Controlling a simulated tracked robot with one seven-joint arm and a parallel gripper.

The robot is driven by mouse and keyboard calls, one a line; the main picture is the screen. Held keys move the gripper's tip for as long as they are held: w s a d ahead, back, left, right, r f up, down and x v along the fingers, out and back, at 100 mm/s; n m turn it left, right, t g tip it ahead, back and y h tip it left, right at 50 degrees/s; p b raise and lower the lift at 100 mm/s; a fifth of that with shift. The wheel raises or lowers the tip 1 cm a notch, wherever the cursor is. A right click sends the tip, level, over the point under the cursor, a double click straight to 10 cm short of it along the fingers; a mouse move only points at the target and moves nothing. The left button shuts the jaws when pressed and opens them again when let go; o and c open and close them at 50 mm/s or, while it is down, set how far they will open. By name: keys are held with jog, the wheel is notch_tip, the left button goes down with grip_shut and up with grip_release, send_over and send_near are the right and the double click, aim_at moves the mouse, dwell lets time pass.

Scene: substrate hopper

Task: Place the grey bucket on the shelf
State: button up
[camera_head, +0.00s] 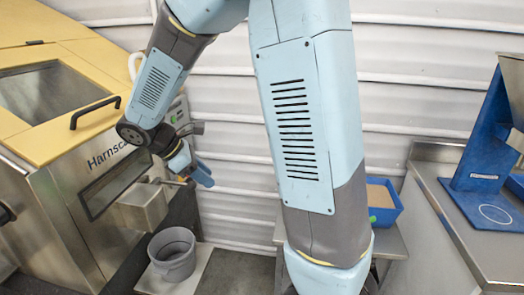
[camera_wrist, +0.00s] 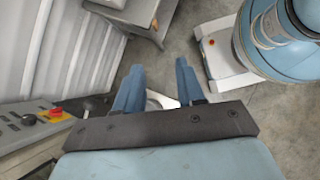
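The grey bucket (camera_head: 172,262) stands upright and looks empty. It is on a pale flat board (camera_head: 200,272) at floor level, in front of the steel machine. My gripper (camera_head: 203,174) is above the bucket and a little to its right, apart from it. In the wrist view my gripper (camera_wrist: 158,88) has its two blue fingers spread, with a gap between them. A small white piece (camera_wrist: 162,100) shows in that gap; I cannot tell what it is. I do not make out the bucket in the wrist view. Which surface is the shelf is not clear.
The steel and yellow machine (camera_head: 85,175) fills the left, with a small metal box (camera_head: 143,207) jutting out near the bucket. A blue bin (camera_head: 384,205) sits on a low metal table (camera_head: 393,245). A steel counter (camera_head: 435,205) with a blue stand (camera_head: 485,150) is at right.

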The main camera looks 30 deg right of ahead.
jog(key=s+d+r+m+t+y, duration=0.3)
jog(key=s+r+m, duration=0.3)
jog(key=s+m, duration=0.2)
jog(key=s+d+r+m+t+y, duration=0.3)
jog(key=s+d+r+m+y, duration=0.1)
jog(key=s+r+m, duration=0.3)
jog(key=shift+s+d+m, duration=0.7)
jog(key=shift+s+d, duration=0.1)
jog(key=shift+s, duration=0.25)
jog(key=shift+o, duration=0.3)
dwell(1.1)
